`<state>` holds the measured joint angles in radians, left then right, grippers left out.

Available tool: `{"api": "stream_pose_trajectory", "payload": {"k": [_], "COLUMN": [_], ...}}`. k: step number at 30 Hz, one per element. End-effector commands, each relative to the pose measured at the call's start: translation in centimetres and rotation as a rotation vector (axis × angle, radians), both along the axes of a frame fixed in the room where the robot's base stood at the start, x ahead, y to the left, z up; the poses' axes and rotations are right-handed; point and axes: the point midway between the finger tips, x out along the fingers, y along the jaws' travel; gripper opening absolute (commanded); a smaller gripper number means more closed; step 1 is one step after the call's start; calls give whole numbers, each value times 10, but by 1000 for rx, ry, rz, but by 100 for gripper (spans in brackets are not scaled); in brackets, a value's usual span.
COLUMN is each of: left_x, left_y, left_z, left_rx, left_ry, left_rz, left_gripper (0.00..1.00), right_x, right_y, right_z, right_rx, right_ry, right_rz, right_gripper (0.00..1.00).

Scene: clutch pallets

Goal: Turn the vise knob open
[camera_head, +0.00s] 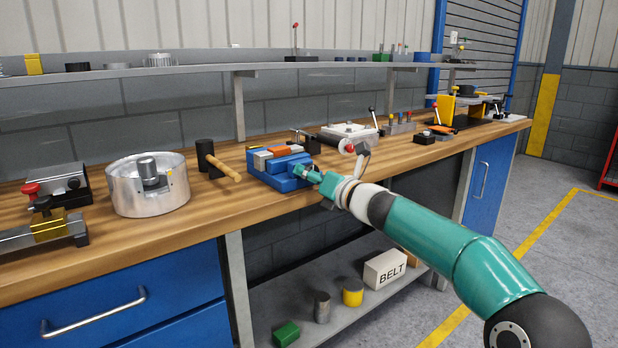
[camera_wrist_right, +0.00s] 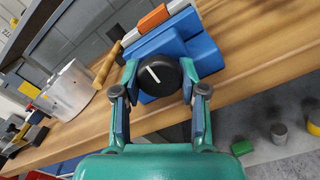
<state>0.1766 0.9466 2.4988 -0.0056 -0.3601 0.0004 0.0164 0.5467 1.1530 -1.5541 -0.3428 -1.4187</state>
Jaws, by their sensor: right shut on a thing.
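The blue vise (camera_head: 282,172) sits at the front edge of the wooden workbench, with an orange piece (camera_head: 281,150) on its top. In the right wrist view, the vise (camera_wrist_right: 172,45) fills the upper middle, and its round black knob (camera_wrist_right: 159,78) with a white mark faces the camera. The white mark slants from upper left to lower right. My right gripper (camera_head: 312,174) reaches the vise's front from the right. In the right wrist view its fingers (camera_wrist_right: 160,80) are on both sides of the knob and shut on it. In the head view the knob is hidden by the gripper. My left gripper is not in view.
A mallet (camera_head: 222,167) and a round metal pot (camera_head: 147,188) stand left of the vise. A lower shelf (camera_head: 262,298) under the bench holds a BELT box (camera_head: 385,269) and several small blocks. The floor right of the bench is clear.

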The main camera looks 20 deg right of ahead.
Motion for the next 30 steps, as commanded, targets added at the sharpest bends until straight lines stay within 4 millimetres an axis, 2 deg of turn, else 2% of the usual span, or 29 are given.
{"api": "stream_pose_trajectory", "payload": {"k": [1, 8, 9, 13, 23, 30], "left_x": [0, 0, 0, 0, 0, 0], "left_y": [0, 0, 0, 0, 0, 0], "left_z": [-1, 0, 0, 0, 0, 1], "left_rx": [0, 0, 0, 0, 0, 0], "left_ry": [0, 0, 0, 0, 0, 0], "left_rz": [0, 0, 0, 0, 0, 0], "left_gripper": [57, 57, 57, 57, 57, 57], "right_x": [1, 1, 1, 1, -1, -16], "right_y": [3, 3, 3, 2, 0, -6], "right_z": [-8, -7, -7, -5, -2, -1], "right_rx": [-3, -2, -2, -1, 1, 2], "right_ry": [11, 12, 12, 8, 4, 4], "right_rz": [6, 6, 6, 4, 1, 1], "right_gripper": [7, 7, 45, 67, 67, 67]}}
